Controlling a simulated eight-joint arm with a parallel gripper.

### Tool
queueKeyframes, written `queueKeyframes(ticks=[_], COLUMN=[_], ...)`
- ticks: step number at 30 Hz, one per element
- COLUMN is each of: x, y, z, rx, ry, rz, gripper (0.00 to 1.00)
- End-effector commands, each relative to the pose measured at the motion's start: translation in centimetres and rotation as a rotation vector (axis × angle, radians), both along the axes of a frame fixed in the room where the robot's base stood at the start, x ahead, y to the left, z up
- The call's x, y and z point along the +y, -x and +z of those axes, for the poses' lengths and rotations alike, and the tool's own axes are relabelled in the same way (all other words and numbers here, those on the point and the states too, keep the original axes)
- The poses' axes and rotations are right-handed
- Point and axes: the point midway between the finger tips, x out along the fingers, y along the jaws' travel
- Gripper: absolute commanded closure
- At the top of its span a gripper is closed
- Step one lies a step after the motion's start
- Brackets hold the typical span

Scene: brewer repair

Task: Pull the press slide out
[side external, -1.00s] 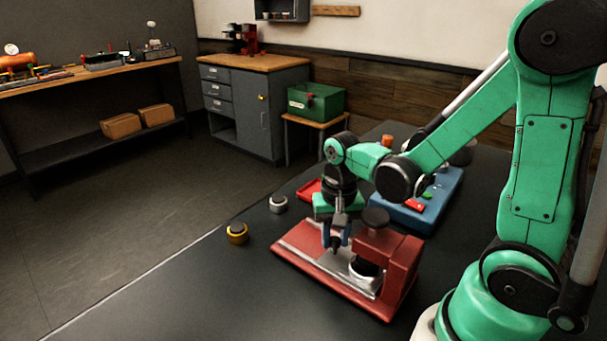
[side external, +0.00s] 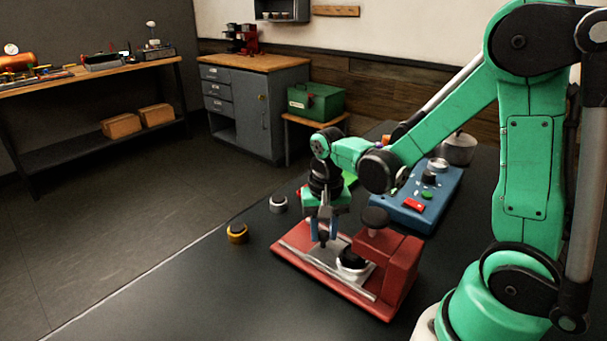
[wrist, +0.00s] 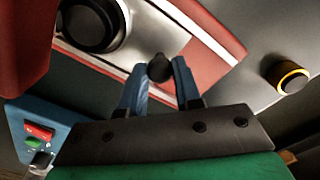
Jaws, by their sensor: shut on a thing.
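The red press (side external: 400,262) stands on the dark table, its upright block at the right end of its base. The silver press slide (side external: 322,255) lies along the base and carries a round cup (side external: 352,266) with dark contents. The cup sits left of the block, partly out from under it. My gripper (side external: 323,240) is shut on the slide's dark knob at the slide's left part. In the wrist view the blue fingers hold the black knob (wrist: 160,68) between their tips, with the cup (wrist: 92,22) at upper left.
A yellow-ringed knob (side external: 238,233) and a silver-ringed one (side external: 278,203) stand on the table left of the press. A blue control box (side external: 425,200) with red and green buttons stands behind. The table left of the press base is otherwise clear.

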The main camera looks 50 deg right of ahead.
Motion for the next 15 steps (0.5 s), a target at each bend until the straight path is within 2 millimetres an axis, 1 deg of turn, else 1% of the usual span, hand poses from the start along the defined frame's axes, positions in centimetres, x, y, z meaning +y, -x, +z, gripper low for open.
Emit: queueKeyframes(ticks=[1, 3, 7, 10, 15], x=[0.0, 0.0, -0.1, 0.0, 0.0], y=[-1.3, -3.0, -5.5, -6.6, -7.1], z=[0.0, 0.0, 0.0, 0.0, -0.1], rx=[-0.002, -0.001, -0.002, -0.002, -0.006], ry=[0.002, 0.003, 0.004, 0.004, 0.004], rz=[0.001, 0.002, 0.000, 0.000, 0.000], gripper=[1.00, 1.00, 1.00, 1.00, 1.00])
